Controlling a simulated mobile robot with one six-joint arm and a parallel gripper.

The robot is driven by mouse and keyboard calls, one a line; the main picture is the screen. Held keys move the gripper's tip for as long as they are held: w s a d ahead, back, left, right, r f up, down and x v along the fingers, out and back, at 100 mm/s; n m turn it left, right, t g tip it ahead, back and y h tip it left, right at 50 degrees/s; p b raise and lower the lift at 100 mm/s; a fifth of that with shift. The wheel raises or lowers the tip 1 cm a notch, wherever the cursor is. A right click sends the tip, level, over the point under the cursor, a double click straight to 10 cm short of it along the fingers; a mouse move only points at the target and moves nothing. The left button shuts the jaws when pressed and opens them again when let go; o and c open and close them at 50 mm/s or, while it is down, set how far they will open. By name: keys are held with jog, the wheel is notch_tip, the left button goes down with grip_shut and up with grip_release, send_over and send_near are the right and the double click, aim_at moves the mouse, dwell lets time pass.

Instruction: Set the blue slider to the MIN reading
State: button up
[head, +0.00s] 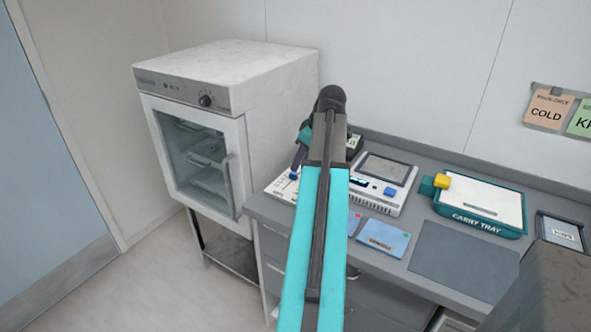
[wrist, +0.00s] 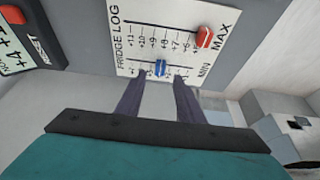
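In the wrist view, the white FRIDGE LOG panel (wrist: 145,40) has two scale rows marked MAX and MIN. The blue slider (wrist: 160,68) sits near the middle of the MIN row; its exact mark is too small to tell. The red slider (wrist: 203,37) is near the MAX lettering. My gripper (wrist: 158,80) is open, its dark fingers apart on either side just short of the blue slider. I see nothing held. A device with a RESET label and large, partly cut-off figures (wrist: 15,45) is at left. In the head view, the blue slider (head: 293,176) shows beside my arm.
A white glass-door fridge (head: 205,140) stands left of the grey counter (head: 265,212). A white device with a screen (head: 385,168) and the green carry tray (head: 480,222) lie to the right. A blue card (head: 384,237) is in front. A wall stands behind the counter.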

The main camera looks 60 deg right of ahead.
aim_at(296, 174)
jog(key=shift+p+x, duration=0.3)
jog(key=shift+x, duration=2.35)
grip_shut()
